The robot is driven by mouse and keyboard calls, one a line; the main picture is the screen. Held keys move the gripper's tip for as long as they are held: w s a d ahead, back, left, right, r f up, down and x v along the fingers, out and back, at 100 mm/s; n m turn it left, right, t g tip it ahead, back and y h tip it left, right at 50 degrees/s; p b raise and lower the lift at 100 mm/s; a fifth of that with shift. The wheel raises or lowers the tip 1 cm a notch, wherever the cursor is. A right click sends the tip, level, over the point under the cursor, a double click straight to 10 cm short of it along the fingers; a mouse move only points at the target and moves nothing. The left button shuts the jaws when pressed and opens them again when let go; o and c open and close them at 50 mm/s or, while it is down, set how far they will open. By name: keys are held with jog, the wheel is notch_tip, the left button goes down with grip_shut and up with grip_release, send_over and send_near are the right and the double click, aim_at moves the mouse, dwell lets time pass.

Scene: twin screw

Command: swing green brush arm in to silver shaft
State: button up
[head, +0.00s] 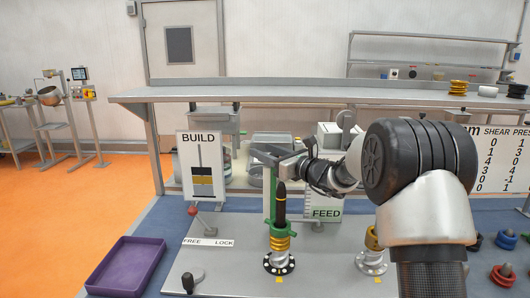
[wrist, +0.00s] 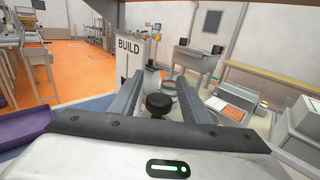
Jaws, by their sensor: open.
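A green upright post (head: 272,188), seemingly part of the green brush arm, stands behind the near screw stack; its upper part is hidden by my gripper. My gripper (head: 268,158) is open above the stack, fingers pointing left. In the wrist view, a round black knob (wrist: 158,103) shows between the spread fingers; I cannot tell whether they touch it.
A second silver shaft (head: 371,260) with a yellow ring stands right, partly behind my arm. A BUILD sign (head: 200,166), a red-knobbed lever (head: 193,211) and a black-knobbed handle (head: 190,282) are left. A purple tray (head: 126,266) lies far left; loose rings (head: 504,275) lie right.

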jog(key=shift+w+a, duration=0.1)
jog(key=shift+a, duration=0.05)
grip_shut()
jog(key=s+d+n+g+y+p, duration=0.1)
jog(key=s+n+g+y+p, duration=0.3)
jog(key=s+n+g, duration=0.2)
jog(key=shift+s+g+y, duration=0.3)
jog(key=shift+s+g, duration=0.8)
jog(key=shift+s, duration=0.55)
